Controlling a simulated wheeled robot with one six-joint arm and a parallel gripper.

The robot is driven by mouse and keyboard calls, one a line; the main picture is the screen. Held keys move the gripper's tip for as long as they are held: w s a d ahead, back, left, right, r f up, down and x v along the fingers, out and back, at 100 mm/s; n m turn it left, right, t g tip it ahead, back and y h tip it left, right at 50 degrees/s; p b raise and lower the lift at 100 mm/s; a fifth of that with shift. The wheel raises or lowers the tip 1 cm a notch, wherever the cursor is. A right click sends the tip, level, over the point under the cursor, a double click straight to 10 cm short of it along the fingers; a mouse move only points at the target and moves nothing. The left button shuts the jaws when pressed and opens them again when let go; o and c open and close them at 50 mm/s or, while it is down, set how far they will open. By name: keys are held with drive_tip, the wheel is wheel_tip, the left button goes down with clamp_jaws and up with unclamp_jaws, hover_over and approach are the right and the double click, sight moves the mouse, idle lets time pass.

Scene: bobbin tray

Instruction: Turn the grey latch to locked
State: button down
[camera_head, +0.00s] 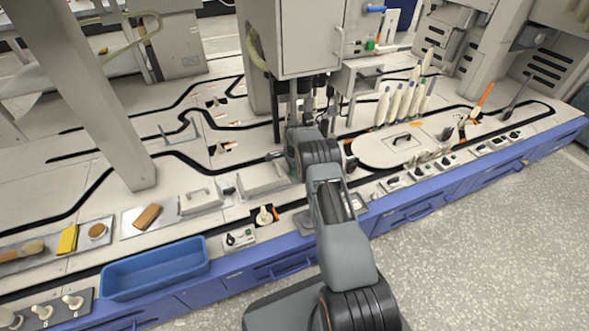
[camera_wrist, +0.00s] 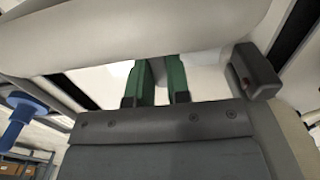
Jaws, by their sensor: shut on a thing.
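I cannot pick out the grey latch for certain in either view. In the head view my arm reaches up to the foot of the pale cabinet, and its wrist hides most of the work spot. In the wrist view my gripper (camera_wrist: 160,68) shows two green fingers with a narrow gap between them. A large pale rounded part (camera_wrist: 150,32) crosses in front and hides the fingertips. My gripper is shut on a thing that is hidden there. A dark grey block (camera_wrist: 256,72) with a small red mark stands right of the fingers.
The pale cabinet (camera_head: 305,38) stands just beyond my wrist. Several pale bobbins (camera_head: 400,102) stand upright to its right. A blue tray (camera_head: 155,270) lies at the front left. Small switch panels (camera_head: 438,164) line the bench's front right edge. Grey floor (camera_head: 490,250) is clear at right.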

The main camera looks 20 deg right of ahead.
idle(0.5)
drive_tip(key=c, duration=1.1)
unclamp_jaws()
drive_tip(key=shift+r, duration=0.1)
wheel_tip(320, 180, up, 14)
drive_tip(key=p, duration=0.5)
drive_tip(key=shift+f, duration=0.2)
